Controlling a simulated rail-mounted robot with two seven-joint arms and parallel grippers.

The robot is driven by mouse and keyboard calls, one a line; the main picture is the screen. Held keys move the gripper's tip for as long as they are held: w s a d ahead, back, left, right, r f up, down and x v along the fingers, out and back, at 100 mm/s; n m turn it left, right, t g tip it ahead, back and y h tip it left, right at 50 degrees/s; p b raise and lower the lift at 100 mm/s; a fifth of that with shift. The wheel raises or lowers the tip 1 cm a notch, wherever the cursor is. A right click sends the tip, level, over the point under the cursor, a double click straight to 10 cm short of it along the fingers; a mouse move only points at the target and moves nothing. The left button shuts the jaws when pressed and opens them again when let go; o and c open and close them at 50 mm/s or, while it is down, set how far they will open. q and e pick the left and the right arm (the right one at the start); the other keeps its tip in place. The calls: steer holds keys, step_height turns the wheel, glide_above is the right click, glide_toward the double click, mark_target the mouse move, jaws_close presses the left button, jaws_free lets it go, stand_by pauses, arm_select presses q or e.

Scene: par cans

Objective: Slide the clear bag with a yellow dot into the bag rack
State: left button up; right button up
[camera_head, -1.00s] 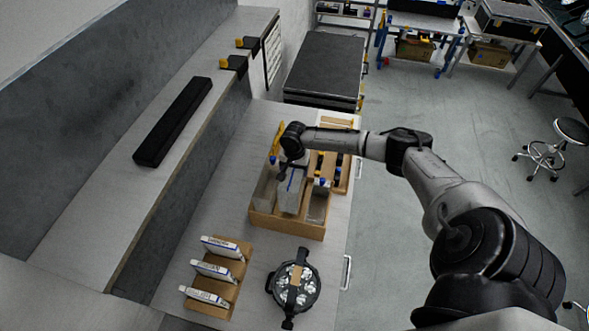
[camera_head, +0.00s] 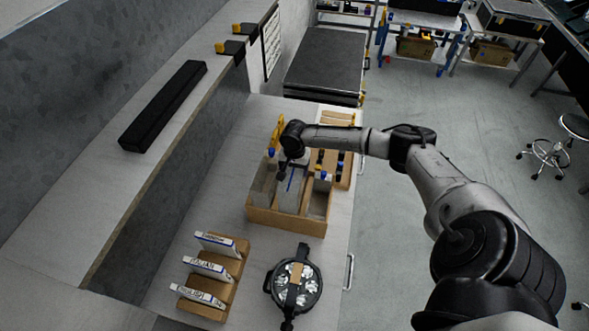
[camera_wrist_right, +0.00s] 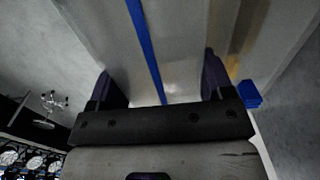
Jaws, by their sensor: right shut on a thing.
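My right gripper (camera_head: 289,168) is shut on a clear bag (camera_head: 291,192) with a blue strip. In the right wrist view the bag (camera_wrist_right: 182,45) fills the space between the two dark fingers (camera_wrist_right: 163,88), its blue strip running lengthwise. A wooden box with compartments (camera_head: 285,220), which looks like the bag rack, is beneath. The held bag hangs at its middle compartment; the front wall hides its lower edge, so its depth is unclear. Another clear bag (camera_head: 264,185) stands in the compartment to the left. No yellow dot can be made out. My left gripper is out of view.
A wooden stand (camera_head: 222,283) with three white labelled packs is at the lower left. A round black lamp (camera_head: 296,288) lies beside it. Bottles with blue caps (camera_head: 324,174) stand close to the gripper's right. A raised ledge with a black bar (camera_head: 165,105) is on the left.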

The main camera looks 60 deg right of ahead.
steer(key=shift+f+b, duration=0.45)
steer(key=shift+f, duration=1.7)
steer(key=o, duration=0.9)
step_height(320, 180, up, 12)
steer(key=shift+r, duration=0.7)
steer(key=shift+r+b, duration=0.2)
steer(key=shift+b, duration=0.1)
